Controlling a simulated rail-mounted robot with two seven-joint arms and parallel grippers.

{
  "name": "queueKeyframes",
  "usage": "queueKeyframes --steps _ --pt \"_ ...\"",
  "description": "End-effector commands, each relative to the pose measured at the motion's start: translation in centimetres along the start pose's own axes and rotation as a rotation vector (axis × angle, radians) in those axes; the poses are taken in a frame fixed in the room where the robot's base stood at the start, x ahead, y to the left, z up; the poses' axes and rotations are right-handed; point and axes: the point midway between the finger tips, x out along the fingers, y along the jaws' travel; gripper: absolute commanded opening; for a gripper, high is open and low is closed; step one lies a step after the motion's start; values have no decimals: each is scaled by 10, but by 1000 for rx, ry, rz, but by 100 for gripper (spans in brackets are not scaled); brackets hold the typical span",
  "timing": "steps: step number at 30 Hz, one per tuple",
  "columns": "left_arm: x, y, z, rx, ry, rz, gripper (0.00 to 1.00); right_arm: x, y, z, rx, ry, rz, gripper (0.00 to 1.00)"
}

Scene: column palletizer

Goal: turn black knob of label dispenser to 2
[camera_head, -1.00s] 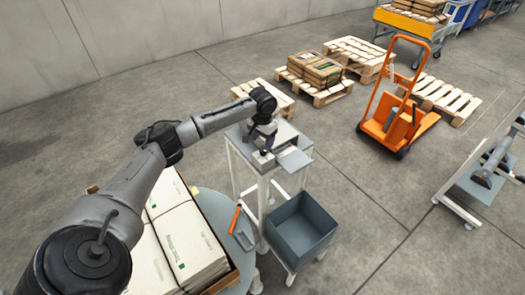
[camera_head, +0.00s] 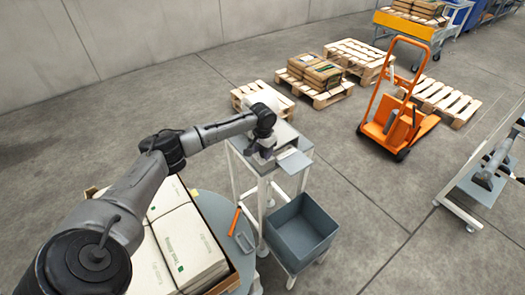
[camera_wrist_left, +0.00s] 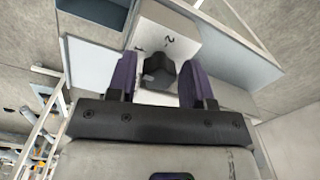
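The label dispenser (camera_wrist_left: 180,30) is a pale box, seen close in the left wrist view, with a "2" and part of another mark on its face. It also shows in the head view on a white-framed stand (camera_head: 234,165), partly hidden by my left arm. The black knob (camera_wrist_left: 160,74) sticks out of this face. My left gripper (camera_head: 263,153) is at the dispenser. Its two purple fingers are open on either side of the knob, with visible gaps. I cannot tell clearly which mark the knob points to. My right gripper is not in view.
A grey bin (camera_head: 300,232) stands below and right of the dispenser. A carton of white packs (camera_head: 187,245) sits at lower left, beside an orange-handled tool (camera_head: 235,221). An orange lift truck (camera_head: 400,125) and pallets (camera_head: 440,97) stand further back.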

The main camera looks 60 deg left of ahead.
Motion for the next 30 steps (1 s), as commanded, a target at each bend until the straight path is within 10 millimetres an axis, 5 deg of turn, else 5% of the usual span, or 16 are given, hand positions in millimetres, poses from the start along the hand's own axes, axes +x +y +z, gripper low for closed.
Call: queueKeyframes --steps 11,20,30 --pt "0 0 0 0 0 0 11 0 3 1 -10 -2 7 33" --pt "-3 0 0 52 -1 1 11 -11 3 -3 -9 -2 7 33" --pt "-5 -1 0 313 -3 1 11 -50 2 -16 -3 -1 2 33"
